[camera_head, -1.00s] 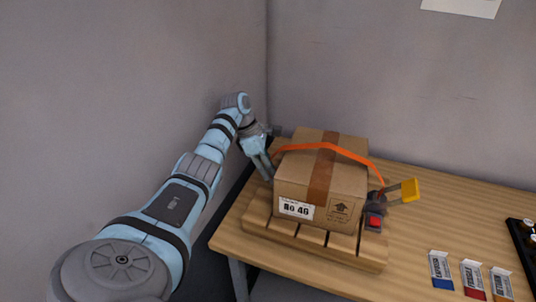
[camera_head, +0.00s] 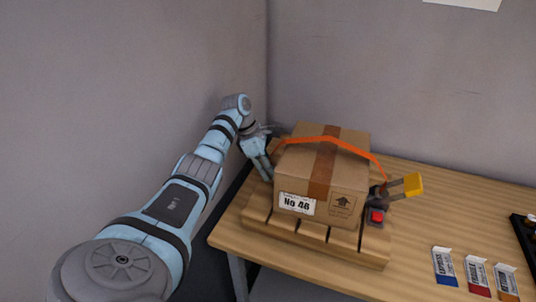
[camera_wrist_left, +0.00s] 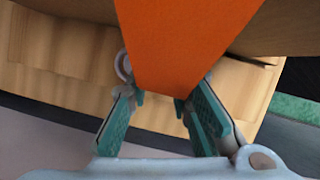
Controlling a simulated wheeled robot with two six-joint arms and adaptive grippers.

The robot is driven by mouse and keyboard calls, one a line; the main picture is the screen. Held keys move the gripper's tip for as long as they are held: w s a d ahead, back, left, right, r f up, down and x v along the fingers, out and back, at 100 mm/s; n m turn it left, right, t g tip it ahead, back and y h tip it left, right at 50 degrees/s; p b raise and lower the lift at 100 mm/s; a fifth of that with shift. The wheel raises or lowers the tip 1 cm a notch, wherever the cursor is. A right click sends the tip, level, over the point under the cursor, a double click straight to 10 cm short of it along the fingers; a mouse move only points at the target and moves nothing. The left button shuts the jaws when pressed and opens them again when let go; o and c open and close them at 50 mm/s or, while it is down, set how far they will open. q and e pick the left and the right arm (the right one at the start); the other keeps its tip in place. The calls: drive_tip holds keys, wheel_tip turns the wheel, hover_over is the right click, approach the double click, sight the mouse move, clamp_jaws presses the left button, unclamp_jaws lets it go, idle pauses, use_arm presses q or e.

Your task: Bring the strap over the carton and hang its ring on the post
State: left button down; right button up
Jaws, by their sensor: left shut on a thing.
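The brown carton (camera_head: 290,183) sits on a slatted wooden pallet (camera_head: 345,255) on the table. The orange strap (camera_head: 357,150) runs over its top from a ratchet with a yellow handle (camera_head: 413,185) on the right to the left side. My left gripper (camera_head: 268,172) is low beside the carton's left side. In the left wrist view, my left gripper (camera_wrist_left: 160,102) is shut on the strap (camera_wrist_left: 185,35), which hides much of what lies beyond. A grey ring-shaped part (camera_wrist_left: 123,66) shows at the strap's left edge. I cannot make out the post. My right gripper is not in view.
A red button-like part (camera_head: 376,216) is by the ratchet. Blue, red and orange labelled cards (camera_head: 477,273) lie at the table's front right, near a black tray (camera_head: 526,235). A grey wall stands close to my left arm. The table behind the cards is clear.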

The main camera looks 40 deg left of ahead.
use_arm(q)
drive_tip(key=c, duration=1.4)
unclamp_jaws()
drive_tip(key=shift+o, duration=0.2)
